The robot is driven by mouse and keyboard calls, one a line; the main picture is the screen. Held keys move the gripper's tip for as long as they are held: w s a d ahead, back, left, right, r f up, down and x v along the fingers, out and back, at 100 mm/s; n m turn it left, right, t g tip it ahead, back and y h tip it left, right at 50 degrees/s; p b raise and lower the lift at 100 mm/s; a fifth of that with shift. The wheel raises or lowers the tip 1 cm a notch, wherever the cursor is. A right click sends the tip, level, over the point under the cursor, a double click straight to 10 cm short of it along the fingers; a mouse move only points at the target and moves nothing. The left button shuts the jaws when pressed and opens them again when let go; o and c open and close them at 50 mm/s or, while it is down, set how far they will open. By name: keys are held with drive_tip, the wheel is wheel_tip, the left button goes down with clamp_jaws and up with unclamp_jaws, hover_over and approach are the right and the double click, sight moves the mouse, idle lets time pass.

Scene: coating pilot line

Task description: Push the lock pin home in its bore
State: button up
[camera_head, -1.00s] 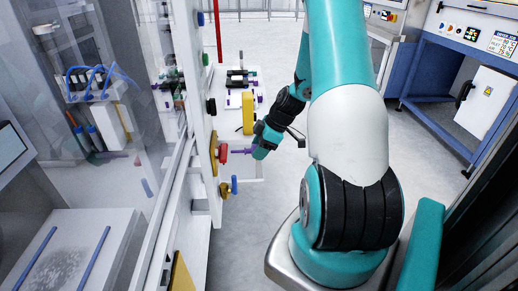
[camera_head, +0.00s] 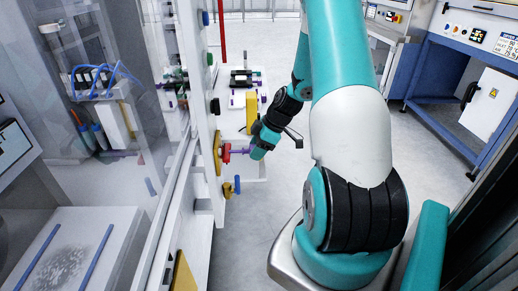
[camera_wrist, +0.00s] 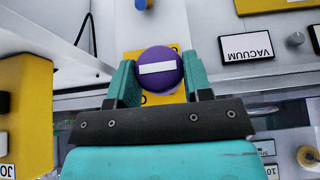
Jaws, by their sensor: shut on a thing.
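The lock pin's head seems to be the round purple knob with a white bar (camera_wrist: 158,83) in the wrist view. It sits between the two teal fingers of my gripper (camera_wrist: 160,85), which is shut on it. In the head view my gripper (camera_head: 254,150) faces the upright panel, with a short purple length (camera_head: 240,151) running from it to a red piece (camera_head: 226,153). The red piece stands in front of a yellow plate (camera_head: 218,150) on the panel. The bore is hidden, so I cannot tell how deep the pin sits.
A yellow block (camera_head: 251,108) stands close behind my gripper. A blue knob (camera_head: 237,184) sticks out below it on the panel. The wrist view shows a label reading VACUUM (camera_wrist: 247,47) to the right. Open floor (camera_head: 330,150) lies right of the panel.

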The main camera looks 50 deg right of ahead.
drive_tip(key=shift+w+a, duration=1.2)
drive_tip(key=shift+w, duration=0.2)
drive_tip(key=o, duration=1.1)
drive_tip(key=v, duration=1.7)
drive_tip(key=shift+s+r, duration=0.1)
drive_tip(key=shift+r, duration=0.1)
